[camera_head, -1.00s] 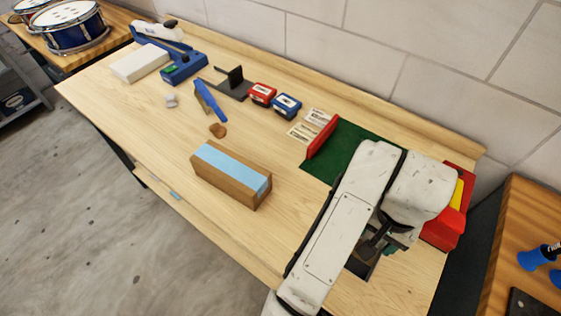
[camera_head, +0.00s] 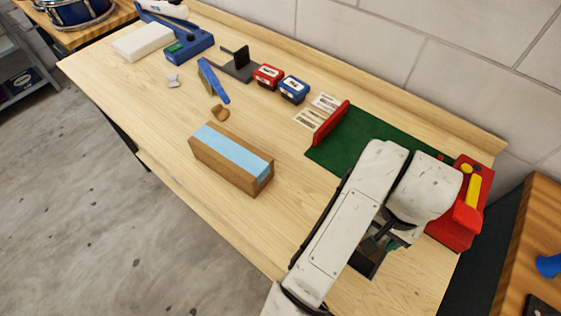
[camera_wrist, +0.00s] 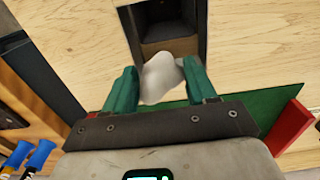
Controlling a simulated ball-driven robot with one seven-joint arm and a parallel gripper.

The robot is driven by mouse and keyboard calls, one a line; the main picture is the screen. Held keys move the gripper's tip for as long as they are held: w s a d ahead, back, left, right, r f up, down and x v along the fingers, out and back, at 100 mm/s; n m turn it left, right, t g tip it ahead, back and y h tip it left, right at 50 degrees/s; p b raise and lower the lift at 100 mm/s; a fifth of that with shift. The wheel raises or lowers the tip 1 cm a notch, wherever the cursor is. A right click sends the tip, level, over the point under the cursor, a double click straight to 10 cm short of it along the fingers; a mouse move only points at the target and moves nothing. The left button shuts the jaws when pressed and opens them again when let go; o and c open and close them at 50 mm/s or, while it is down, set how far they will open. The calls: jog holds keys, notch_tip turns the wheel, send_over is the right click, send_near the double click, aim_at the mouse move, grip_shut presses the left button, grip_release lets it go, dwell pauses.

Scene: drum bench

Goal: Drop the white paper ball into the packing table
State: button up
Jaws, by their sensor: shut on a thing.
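The white paper ball (camera_wrist: 161,82) is between the green fingers of my gripper (camera_wrist: 160,70) in the wrist view. My gripper is shut on it. In the head view the packing table (camera_head: 150,112) is a long pale wood bench. My arm reaches over its right front part, and a dark part of the opening (camera_head: 368,264) shows beneath. The fingers and ball are mostly hidden there by my arm.
A brown box with blue tape (camera_head: 230,160) lies near the front edge. A green mat with a red bar (camera_head: 331,124) is beside my arm. A red device (camera_head: 462,215) stands at the right end. Small red and blue boxes (camera_head: 294,89) and a crumpled pale scrap (camera_head: 173,80) lie farther left.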

jog(key=o, duration=1.3)
jog(key=shift+c, duration=0.2)
notch_tip(320, 180, up, 11)
jog(key=p, duration=0.1)
jog(key=shift+f, duration=0.1)
